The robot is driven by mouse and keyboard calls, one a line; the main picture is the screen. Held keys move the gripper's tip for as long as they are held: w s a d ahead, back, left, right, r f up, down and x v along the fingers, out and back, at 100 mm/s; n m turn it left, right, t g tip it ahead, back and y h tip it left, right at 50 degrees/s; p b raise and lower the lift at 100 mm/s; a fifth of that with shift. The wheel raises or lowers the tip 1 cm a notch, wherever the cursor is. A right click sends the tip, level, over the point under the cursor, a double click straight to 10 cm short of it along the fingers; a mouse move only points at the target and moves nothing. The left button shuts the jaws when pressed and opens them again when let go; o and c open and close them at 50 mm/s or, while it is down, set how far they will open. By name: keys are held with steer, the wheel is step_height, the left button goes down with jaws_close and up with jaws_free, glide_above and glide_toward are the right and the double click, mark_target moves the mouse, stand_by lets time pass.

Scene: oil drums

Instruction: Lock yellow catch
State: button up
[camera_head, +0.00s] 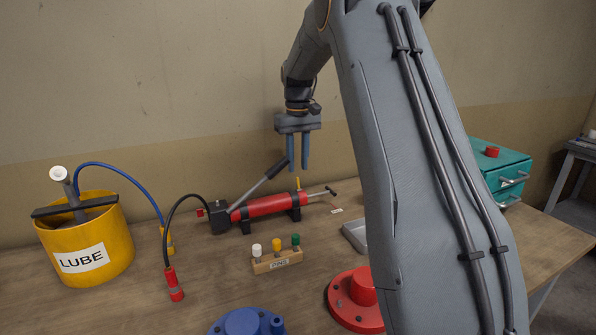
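A small upright yellow piece (298,183), which looks like the yellow catch, stands at the right end of the red hand pump (265,206) on the bench. My gripper (298,167) points down just above this piece, with its two blue fingers apart and nothing seen between them. I cannot tell the exact depth between the fingertips and the yellow piece. The pump's grey lever (264,179) slants up to the right, and its end is close to the left finger.
A yellow LUBE bucket (90,240) stands at left. A small rack (278,262) holds white, yellow and green pegs. Blue (245,323) and red (356,298) flanged parts sit in front. My arm hides part of the right side, near a teal box (500,172).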

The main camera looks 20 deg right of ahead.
mark_target(298, 184)
steer(key=shift+a+f+p, duration=0.1)
steer(key=shift+f+p, duration=0.35)
steer(key=shift+f, duration=1.6)
jaws_close()
steer(key=shift+w+f+g, duration=0.1)
steer(key=shift+w+g, duration=0.4)
steer(key=shift+g, duration=0.4)
jaws_free()
